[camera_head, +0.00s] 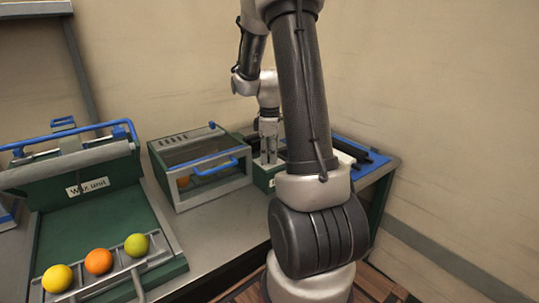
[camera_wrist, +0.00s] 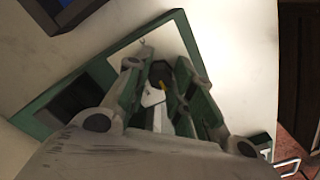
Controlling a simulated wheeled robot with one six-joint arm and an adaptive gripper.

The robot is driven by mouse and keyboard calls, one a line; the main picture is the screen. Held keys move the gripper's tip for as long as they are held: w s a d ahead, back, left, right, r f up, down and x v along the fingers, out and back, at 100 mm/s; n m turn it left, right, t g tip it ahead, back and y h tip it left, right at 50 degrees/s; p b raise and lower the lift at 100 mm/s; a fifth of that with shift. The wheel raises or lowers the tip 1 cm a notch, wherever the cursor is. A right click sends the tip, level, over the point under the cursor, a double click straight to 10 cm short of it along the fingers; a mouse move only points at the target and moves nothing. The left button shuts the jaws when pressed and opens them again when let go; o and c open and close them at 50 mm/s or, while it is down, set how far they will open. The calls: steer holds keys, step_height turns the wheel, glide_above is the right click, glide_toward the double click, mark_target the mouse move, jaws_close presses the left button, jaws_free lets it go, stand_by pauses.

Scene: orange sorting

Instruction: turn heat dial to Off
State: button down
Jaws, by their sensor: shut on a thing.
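The heat dial (camera_wrist: 161,73) is a small dark knob with a yellow mark in the wrist view. It sits on a pale plate (camera_wrist: 178,40) on a green panel (camera_wrist: 203,78). My gripper (camera_wrist: 160,86) reaches down over the panel, with its fingers closed around the dial. In the head view my gripper (camera_head: 268,157) points down at the small green control box (camera_head: 262,180), right of the glass-fronted unit. The dial is hidden there, and I cannot read any Off marking in either view.
The green glass-fronted unit (camera_head: 168,153) with a blue handle (camera_head: 216,167) stands close left of my gripper. Further left is the wax unit (camera_head: 85,205) with yellow (camera_head: 57,279), orange (camera_head: 98,262) and green (camera_head: 136,245) fruit on its rack.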

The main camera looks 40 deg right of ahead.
stand_by(0.4)
steer(key=c, duration=1.2)
jaws_free()
step_height(320, 180, up, 12)
steer(key=shift+r, duration=0.1)
